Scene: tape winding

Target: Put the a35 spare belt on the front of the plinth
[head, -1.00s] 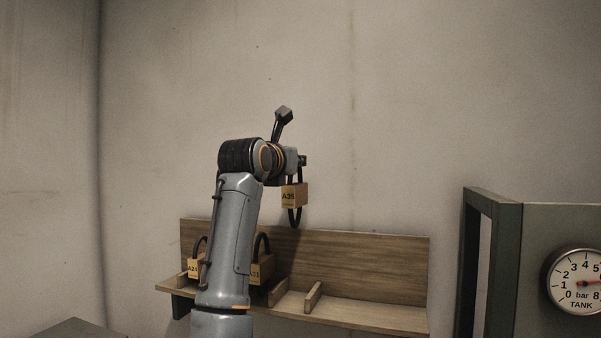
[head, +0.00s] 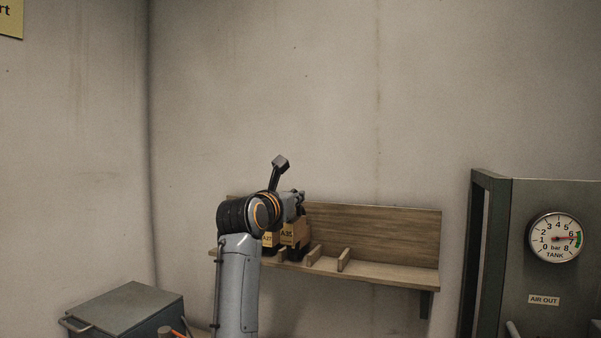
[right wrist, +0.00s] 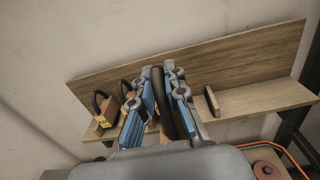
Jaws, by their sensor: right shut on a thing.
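My right gripper (head: 298,203) is shut on the A35 spare belt, a black loop with a cardboard-coloured sleeve (head: 288,234) marked A35. In the head view it hangs in front of the wooden shelf's left part; whether it touches the shelf is unclear. In the right wrist view, the belt is a dark band (right wrist: 160,100) between the blue-padded fingers of the gripper (right wrist: 160,82). My left gripper is not in view. I cannot make out the plinth in these frames.
The wooden shelf (head: 390,225) has upright dividers and other tagged belts (right wrist: 103,113) at its left. A grey-green box (head: 125,308) stands at lower left. A panel with a tank gauge (head: 556,238) stands at right.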

